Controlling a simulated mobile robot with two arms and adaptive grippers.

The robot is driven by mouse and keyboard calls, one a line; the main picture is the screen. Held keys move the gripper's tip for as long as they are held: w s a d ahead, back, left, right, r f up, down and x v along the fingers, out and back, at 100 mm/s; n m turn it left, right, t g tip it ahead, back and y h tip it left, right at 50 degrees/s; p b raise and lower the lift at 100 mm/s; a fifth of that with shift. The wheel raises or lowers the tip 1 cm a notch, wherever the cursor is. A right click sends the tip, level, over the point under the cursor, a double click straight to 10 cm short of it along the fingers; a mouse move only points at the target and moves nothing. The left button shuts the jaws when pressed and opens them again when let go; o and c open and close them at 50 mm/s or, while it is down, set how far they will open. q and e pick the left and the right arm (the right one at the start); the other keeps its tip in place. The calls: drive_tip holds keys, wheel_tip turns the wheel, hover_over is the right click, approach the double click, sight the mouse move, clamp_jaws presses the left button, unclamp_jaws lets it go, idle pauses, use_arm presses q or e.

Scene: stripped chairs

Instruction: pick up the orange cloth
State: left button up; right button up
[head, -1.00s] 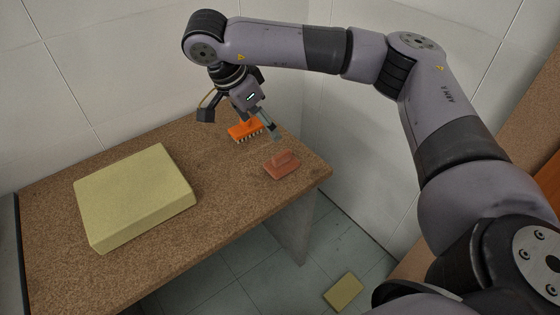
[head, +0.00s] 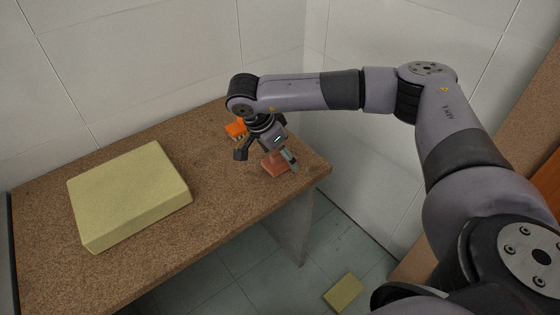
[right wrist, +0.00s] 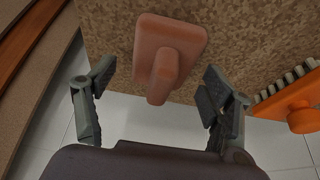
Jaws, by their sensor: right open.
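No orange cloth can be made out in these frames. The orange thing I see is a brush (head: 236,129) with pale bristles, at the back of the brown table, partly hidden behind my right gripper; it also shows at the right edge of the right wrist view (right wrist: 300,115). A terracotta block with a raised handle (head: 272,165) lies near the table's right end. In the right wrist view this block (right wrist: 172,40) lies ahead, between the open fingers. My right gripper (head: 267,158) is open and empty, above the block. My left gripper is out of view.
A large pale yellow block (head: 128,195) covers much of the left part of the brown speckled table (head: 225,205). A small yellow block (head: 343,292) lies on the tiled floor. White walls close off the back and right. The table's front middle is clear.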

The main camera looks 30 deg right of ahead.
drive_tip(key=shift+d+f, duration=0.1)
drive_tip(key=shift+f, duration=0.15)
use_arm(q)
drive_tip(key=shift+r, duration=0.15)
use_arm(e)
drive_tip(key=shift+c, duration=0.4)
drive_tip(key=c, duration=1.1)
drive_tip(key=shift+c, duration=0.2)
drive_tip(key=shift+r, duration=0.1)
